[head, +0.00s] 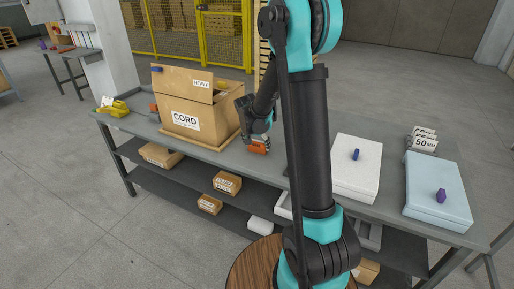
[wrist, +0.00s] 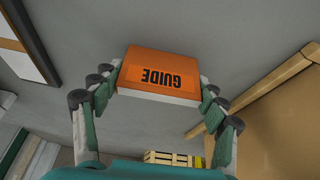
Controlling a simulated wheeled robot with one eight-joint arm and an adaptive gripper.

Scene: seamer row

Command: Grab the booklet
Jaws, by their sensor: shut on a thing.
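The booklet is a small orange block with the word GUIDE on it; in the wrist view the booklet (wrist: 160,72) sits between my fingers, its label upside down. My gripper (wrist: 158,88) is shut on it, with a finger against each side. In the head view my gripper (head: 258,140) is over the table, just right of the cardboard box, with the orange booklet (head: 259,146) at its tip. I cannot tell from these views whether the booklet touches the tabletop.
An open cardboard box marked CORD (head: 188,118) stands on a tray close left of my gripper. A white slab (head: 357,178) and a pale blue slab (head: 438,205) lie to the right, each with a small object on top. The grey table (head: 228,158) has lower shelves with small boxes.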

